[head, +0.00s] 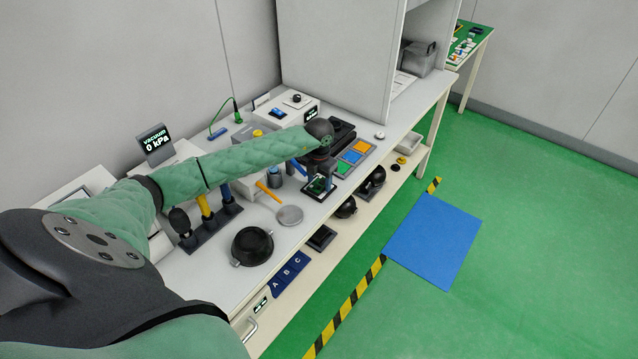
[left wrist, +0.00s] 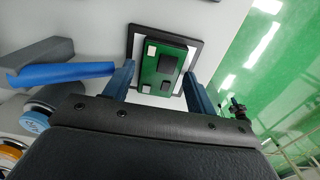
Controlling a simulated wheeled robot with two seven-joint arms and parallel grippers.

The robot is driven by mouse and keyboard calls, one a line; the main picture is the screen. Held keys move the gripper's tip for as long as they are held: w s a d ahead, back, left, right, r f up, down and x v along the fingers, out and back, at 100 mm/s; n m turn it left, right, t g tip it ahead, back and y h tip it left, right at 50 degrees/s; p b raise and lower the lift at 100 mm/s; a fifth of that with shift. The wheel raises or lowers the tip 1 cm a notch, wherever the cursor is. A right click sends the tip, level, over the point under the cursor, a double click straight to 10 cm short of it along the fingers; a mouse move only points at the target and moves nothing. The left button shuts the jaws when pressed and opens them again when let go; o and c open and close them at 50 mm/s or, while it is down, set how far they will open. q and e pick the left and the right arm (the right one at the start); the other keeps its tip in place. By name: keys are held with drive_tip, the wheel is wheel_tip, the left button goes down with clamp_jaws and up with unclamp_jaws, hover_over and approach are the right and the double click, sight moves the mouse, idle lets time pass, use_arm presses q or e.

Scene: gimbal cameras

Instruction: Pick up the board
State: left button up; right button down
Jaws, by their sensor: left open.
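The board (left wrist: 165,66) is a small green circuit board with dark chips and pale parts. It lies on a white, black-framed pad (left wrist: 194,44) on the bench. It also shows in the head view (head: 318,186), partly hidden by my gripper. My left gripper (head: 322,179) is above the board, pointing down. In the left wrist view its blue fingers (left wrist: 157,84) are open, one on either side of the board with gaps between. Whether the fingertips are level with the board I cannot tell. My right gripper is not in view.
Orange, blue and green squares in a tray (head: 371,146) lie just right of the gripper. A blue-handled tool (left wrist: 62,75) lies beside the left finger. The bench's front edge is close.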

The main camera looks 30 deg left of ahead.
use_arm(q)
drive_tip(key=shift+f, duration=0.2)
drive_tip(key=shift+c, duration=0.3)
drive_tip(key=c, duration=0.7)
drive_tip(key=shift+r, duration=0.1)
